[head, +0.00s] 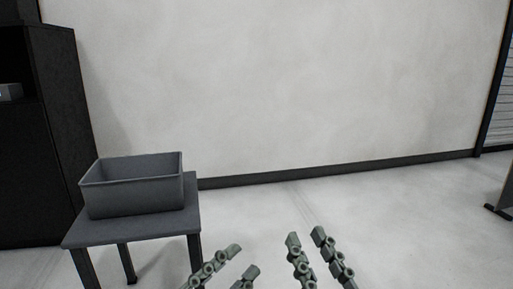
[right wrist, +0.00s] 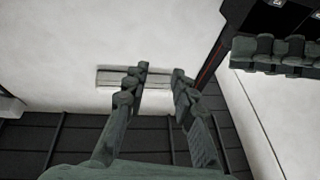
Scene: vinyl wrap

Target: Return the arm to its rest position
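My left gripper (head: 244,259) is low in the head view, right of the small table. Its two fingers are apart, with nothing visible between them. My right gripper (head: 305,235) is at the bottom centre of the head view, its fingers pointing up and apart. It also shows in the right wrist view (right wrist: 160,71), with a clear, empty gap between the fingertips. The arms behind both grippers are out of the head view.
A grey open bin (head: 130,195) stands on a small dark table (head: 150,229) at the left. A dark cabinet (head: 65,130) is at the far left. The pale wall (head: 280,90) and bare floor (head: 400,210) are clear ahead.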

